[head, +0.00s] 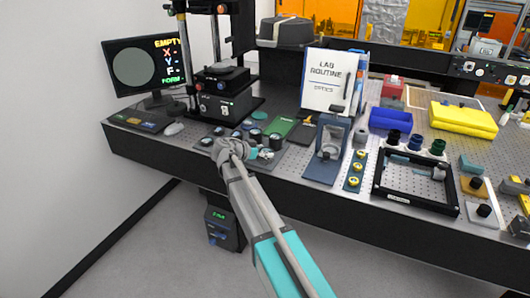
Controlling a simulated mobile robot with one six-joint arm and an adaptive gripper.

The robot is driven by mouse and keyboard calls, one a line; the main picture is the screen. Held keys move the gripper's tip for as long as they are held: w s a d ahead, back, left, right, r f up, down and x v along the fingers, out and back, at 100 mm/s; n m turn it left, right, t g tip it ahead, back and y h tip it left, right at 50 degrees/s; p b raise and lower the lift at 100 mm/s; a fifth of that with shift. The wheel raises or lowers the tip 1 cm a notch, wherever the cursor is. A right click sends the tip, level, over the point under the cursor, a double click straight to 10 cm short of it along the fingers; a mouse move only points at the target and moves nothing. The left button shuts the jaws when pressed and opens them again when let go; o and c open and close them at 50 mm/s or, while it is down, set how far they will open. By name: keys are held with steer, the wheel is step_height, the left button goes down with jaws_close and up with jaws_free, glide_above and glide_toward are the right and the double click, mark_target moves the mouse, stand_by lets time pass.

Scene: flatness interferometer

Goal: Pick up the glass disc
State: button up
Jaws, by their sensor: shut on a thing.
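My arm reaches up from the bottom of the head view to the front of the bench. My gripper (262,154) is small and partly hidden by my own wrist, low over a dark mat with several small round pieces. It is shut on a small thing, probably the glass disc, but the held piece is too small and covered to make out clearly. Round dark-rimmed pieces (254,134) sit on the mat just beyond my gripper. The interferometer (222,103), a black box with a round stage on top, stands behind to the left.
A monitor (145,65) at the left shows a grey circle and "EMPTY". A blue stand (328,150), a gold-dotted strip (353,170) and a black frame (415,205) lie right of my gripper. A "LAB ROUTINE" sign (333,80) stands behind. The bench's front edge is close.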

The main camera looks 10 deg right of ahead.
steer(key=s+a+r+p, duration=0.1)
steer(key=s+r+p, duration=0.3)
steer(key=r+p, duration=0.1)
steer(key=shift+s+r+p, duration=0.35)
steer(key=shift+r+p, duration=0.05)
steer(key=shift+r, duration=0.4)
steer(key=s+a+r+p, duration=0.2)
steer(key=s+r+p, duration=0.1)
steer(key=s, duration=0.6)
steer(key=shift+a+r+p, duration=0.15)
steer(key=shift+r+p, duration=0.25)
steer(key=shift+p, duration=0.05)
steer(key=shift+r, duration=0.15)
step_height(320, 180, up, 13)
steer(key=p, duration=1.3)
steer(key=shift+w+a, duration=0.1)
